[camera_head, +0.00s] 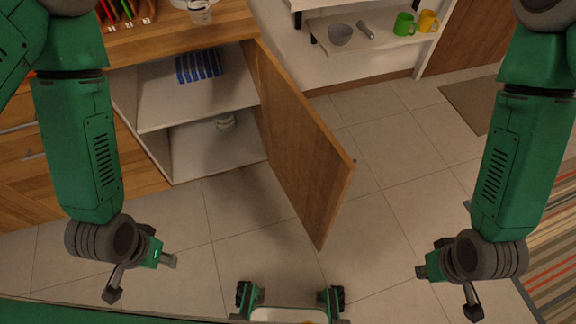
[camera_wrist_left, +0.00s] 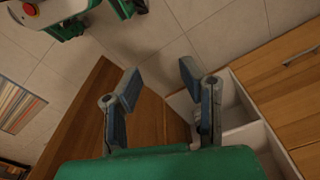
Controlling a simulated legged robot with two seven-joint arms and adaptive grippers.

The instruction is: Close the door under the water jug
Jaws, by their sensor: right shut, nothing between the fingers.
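The wooden cabinet door (camera_head: 295,150) stands wide open, hinged at the cabinet's right side and swung out over the floor. A clear vessel (camera_head: 200,12), apparently the water jug, sits on the counter above and is cut off by the top edge. My left gripper (camera_head: 142,278) is in front of the cabinet, left of the door and apart from it. In the left wrist view its fingers (camera_wrist_left: 160,80) are spread and empty, with the door (camera_wrist_left: 150,120) behind them. My right gripper (camera_head: 448,293) is shut and empty, right of the door over the floor.
The open cabinet (camera_head: 190,155) holds a blue striped item (camera_head: 199,66) and a small pale item (camera_head: 224,122). A wall shelf (camera_head: 380,40) with a bowl and mugs stands behind. Tiled floor is clear around the door; a striped rug (camera_head: 560,240) lies at right.

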